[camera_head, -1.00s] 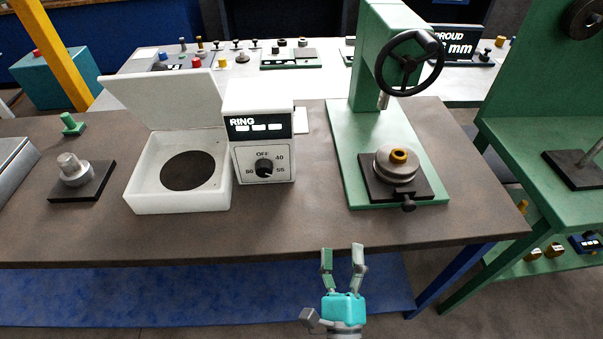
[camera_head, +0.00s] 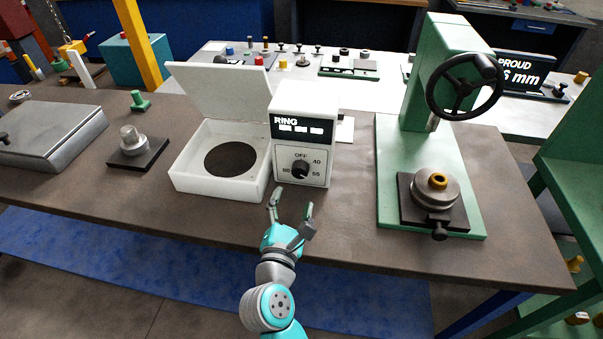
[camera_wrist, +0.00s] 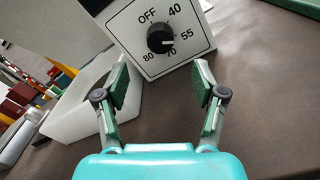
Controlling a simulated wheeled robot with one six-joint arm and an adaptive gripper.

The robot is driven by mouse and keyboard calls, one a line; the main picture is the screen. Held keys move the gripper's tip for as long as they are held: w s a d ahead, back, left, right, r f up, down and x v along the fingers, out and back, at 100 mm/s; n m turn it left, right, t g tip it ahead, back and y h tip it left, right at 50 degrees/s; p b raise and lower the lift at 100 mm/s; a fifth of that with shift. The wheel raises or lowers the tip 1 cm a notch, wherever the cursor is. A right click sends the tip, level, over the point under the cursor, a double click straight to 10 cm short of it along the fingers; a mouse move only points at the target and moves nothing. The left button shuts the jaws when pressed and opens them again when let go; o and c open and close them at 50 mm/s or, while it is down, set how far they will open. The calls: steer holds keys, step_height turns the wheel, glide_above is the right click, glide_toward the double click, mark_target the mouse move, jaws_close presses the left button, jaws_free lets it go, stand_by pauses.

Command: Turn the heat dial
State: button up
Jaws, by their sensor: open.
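The heat dial (camera_head: 300,169) is a round black knob on the white front panel of the control box (camera_head: 304,131). Around it are the marks OFF, 40, 55, 70 and 80. My gripper (camera_head: 291,203) is open and empty, just in front of and below the panel. In the wrist view my gripper (camera_wrist: 163,88) has its two fingers spread wide, with the dial beyond the gap between them, not touched.
A white heater box (camera_head: 180,168) with a raised lid stands left of the control box. A green press (camera_head: 388,150) with a black handwheel (camera_head: 464,88) stands to the right. A metal piece on a dark plate (camera_head: 138,150) is further left. Brown table top (camera_head: 345,220) is clear between box and press.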

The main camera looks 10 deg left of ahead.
mark_target(300, 173)
steer(key=w, duration=0.9)
steer(key=shift+w+d, duration=0.15)
steer(key=c, duration=1.1)
